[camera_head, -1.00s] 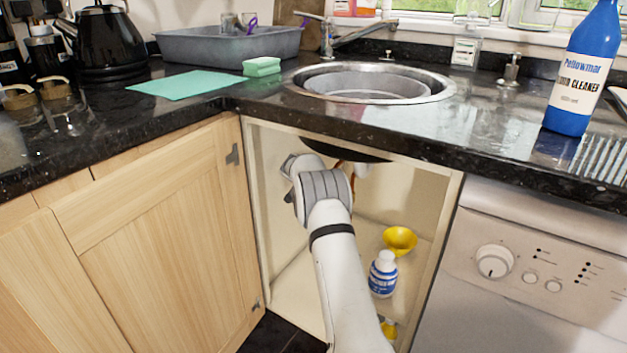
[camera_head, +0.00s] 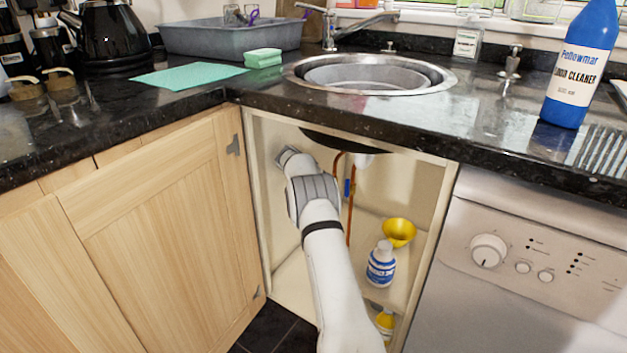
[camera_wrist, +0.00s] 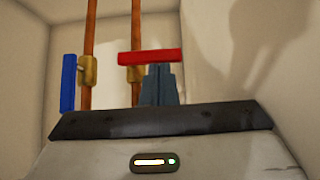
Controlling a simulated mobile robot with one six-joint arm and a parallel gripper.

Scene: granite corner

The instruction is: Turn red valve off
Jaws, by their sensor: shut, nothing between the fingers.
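The red valve handle (camera_wrist: 150,57) shows in the wrist view, lying nearly horizontal across the right copper pipe (camera_wrist: 137,25). My gripper (camera_wrist: 160,70) is shut and empty. Its fingertips are at the lower edge of the red handle, right of the brass valve body (camera_wrist: 138,74); I cannot tell whether they touch it. A blue valve handle (camera_wrist: 69,83) stands upright beside the left copper pipe (camera_wrist: 89,30). In the head view my arm reaches into the open cupboard. The blue handle (camera_head: 348,187) shows there, but the red handle and my fingertips cannot be made out.
The cupboard (camera_head: 450,195) sits under a black granite counter (camera_head: 400,125) with a round sink (camera_head: 300,72). A white-and-blue bottle (camera_head: 381,266) and a yellow funnel (camera_head: 399,232) stand inside, right of my arm. The wooden door (camera_head: 165,230) is at left; cupboard walls are close around my gripper.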

